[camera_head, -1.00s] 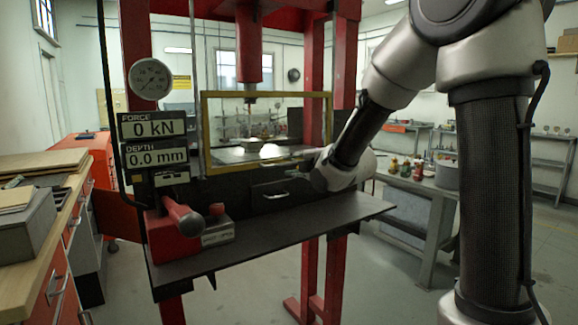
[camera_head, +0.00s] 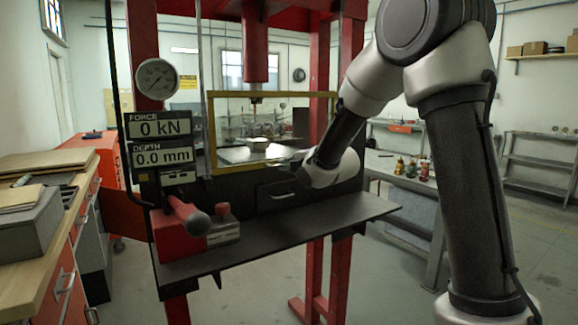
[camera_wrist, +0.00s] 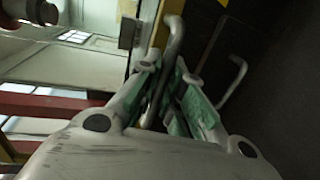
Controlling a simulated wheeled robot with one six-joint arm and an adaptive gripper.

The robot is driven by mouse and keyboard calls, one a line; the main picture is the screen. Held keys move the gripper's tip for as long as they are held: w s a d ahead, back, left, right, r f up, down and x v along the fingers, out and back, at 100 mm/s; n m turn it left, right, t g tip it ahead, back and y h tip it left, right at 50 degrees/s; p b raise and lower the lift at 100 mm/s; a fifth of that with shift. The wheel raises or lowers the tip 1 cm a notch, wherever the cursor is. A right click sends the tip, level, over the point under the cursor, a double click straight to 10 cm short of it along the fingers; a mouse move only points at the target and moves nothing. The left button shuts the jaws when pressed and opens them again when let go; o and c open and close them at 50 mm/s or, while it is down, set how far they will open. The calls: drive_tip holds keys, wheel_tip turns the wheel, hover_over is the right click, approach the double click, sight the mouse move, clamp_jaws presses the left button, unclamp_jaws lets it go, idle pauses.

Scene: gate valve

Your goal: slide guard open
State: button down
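The guard (camera_head: 211,140) is a clear panel in a yellow frame on the front of the red press. It stands lowered across the work opening. My gripper (camera_head: 297,160) is at the guard's lower edge, right of its middle, and partly hidden by my wrist. In the wrist view, my gripper's green-padded fingers (camera_wrist: 172,85) stand apart, one on each side of a bent grey bar handle (camera_wrist: 174,38). The handle lies between them beside a yellow frame strip (camera_wrist: 160,32). I cannot tell whether the pads touch it.
A dark drawer (camera_head: 282,193) with a handle sits below the guard. The press table (camera_head: 300,228) carries a red lever box (camera_head: 180,238) and a small red-knobbed block (camera_head: 223,228) at left. A gauge (camera_head: 155,79) and displays reading 0 kN and 0.0 mm hang on the left post.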

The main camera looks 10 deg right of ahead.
drive_tip(key=shift+r, duration=0.1)
wheel_tip(320, 180, up, 24)
idle(0.6)
drive_tip(key=c, duration=1.5)
unclamp_jaws()
drive_tip(key=shift+c, duration=0.2)
drive_tip(key=v, duration=1.2)
